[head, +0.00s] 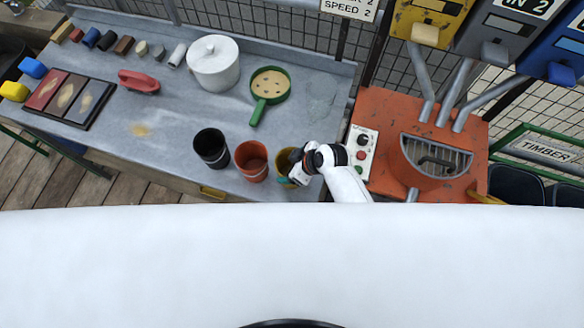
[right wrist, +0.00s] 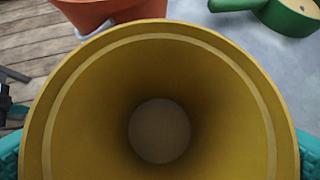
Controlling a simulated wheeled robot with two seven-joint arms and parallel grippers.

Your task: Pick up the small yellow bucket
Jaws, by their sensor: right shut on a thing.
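The small yellow bucket (head: 284,160) stands at the front right of the grey bench in the head view, partly hidden by my right gripper (head: 293,177). In the right wrist view the yellow bucket (right wrist: 160,60) fills most of the picture; I look down into its open mouth and it looks empty. Teal finger pads show at both sides of it, at the lower left and lower right. My right gripper is shut on the bucket. I cannot tell whether the bucket touches the bench. My left gripper is not in view.
An orange bucket (head: 251,161) and a black bucket (head: 211,148) stand left of the yellow one. A green sieve (head: 270,86) and a white lidded pot (head: 213,63) are further back. An orange machine (head: 390,125) with a control box stands close on the right.

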